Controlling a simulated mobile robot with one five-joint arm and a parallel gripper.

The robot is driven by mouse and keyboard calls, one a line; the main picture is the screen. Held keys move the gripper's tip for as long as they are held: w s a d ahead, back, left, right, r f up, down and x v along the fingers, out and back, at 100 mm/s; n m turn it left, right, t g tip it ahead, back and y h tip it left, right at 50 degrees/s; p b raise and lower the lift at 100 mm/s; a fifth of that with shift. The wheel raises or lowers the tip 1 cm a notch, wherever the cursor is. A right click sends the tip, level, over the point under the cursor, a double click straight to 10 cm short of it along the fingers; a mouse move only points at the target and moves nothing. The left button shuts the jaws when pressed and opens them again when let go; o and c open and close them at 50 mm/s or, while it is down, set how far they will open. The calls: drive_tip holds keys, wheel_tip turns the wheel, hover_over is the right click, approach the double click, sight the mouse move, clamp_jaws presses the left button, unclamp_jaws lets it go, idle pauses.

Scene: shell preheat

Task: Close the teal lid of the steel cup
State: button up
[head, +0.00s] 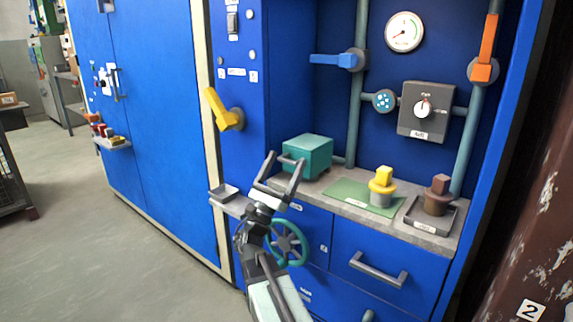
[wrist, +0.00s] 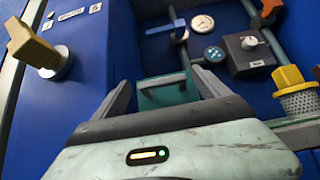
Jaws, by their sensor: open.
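A teal block-like box (head: 308,153) with a grey bar handle on its front stands on the left part of the grey counter. In the wrist view the teal box (wrist: 168,97) shows between my fingers. I cannot tell whether it is the lid, and no steel cup shows below it. My gripper (head: 286,158) is open and empty, its fingers pointing up at the box's front. In the wrist view my gripper (wrist: 164,90) spans the box; contact cannot be told. A metal cup with a yellow top (head: 381,187) stands on the green mat (head: 345,192).
A brown plug-like piece (head: 438,195) stands in a dark tray (head: 418,222) at the counter's right. A yellow lever (head: 222,110) sticks out left of my gripper. A teal handwheel (head: 287,243) is below the counter. Pipes and a gauge (head: 404,32) fill the back panel.

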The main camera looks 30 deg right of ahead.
drive_tip(key=b+v, duration=0.4)
drive_tip(key=v, duration=0.3)
drive_tip(key=shift+b, duration=0.3)
